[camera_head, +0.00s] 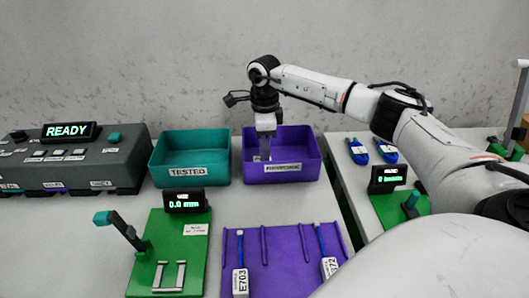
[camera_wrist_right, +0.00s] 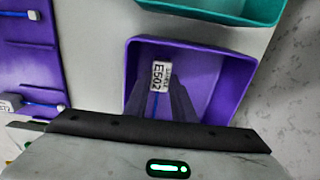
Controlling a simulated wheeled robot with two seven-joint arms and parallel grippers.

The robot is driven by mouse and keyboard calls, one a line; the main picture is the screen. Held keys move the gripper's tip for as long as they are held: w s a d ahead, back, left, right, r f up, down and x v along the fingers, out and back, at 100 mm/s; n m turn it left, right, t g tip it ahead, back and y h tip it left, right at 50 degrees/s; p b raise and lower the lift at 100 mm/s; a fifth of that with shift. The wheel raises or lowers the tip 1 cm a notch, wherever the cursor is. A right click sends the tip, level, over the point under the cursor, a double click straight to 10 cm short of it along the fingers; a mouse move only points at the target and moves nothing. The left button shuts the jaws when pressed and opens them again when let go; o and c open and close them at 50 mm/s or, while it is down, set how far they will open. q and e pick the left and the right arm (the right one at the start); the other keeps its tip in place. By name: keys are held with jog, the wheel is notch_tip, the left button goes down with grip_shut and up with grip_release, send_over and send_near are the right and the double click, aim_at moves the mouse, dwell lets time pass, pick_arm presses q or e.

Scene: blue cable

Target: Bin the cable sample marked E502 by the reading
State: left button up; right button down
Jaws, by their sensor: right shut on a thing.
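The cable sample marked E502 (camera_wrist_right: 160,75) shows in the right wrist view, with its white tag up and a short blue length below it. My right gripper (camera_head: 264,150) is shut on this sample and points down into the purple bin (camera_head: 308,165). In the right wrist view the fingers (camera_wrist_right: 163,95) and the tag lie within the outline of the purple bin (camera_wrist_right: 240,88). I cannot tell whether the sample touches the bin floor. The green gauge's display (camera_head: 184,202) reads 0.0 mm. My left gripper is out of view.
A teal bin (camera_head: 191,183) labelled TESTED stands just left of the purple one. A grey console (camera_head: 70,165) shows READY. A purple rack (camera_head: 280,265) in front holds samples E703 (camera_head: 240,282) and one ending in 372 (camera_head: 329,268). Blue cables (camera_head: 358,151) lie on the right table.

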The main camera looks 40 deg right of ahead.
jog(key=shift+f+b, duration=0.4)
jog(key=shift+f, duration=0.65)
dwell(0.5)
jog(key=c, duration=1.4)
grip_release()
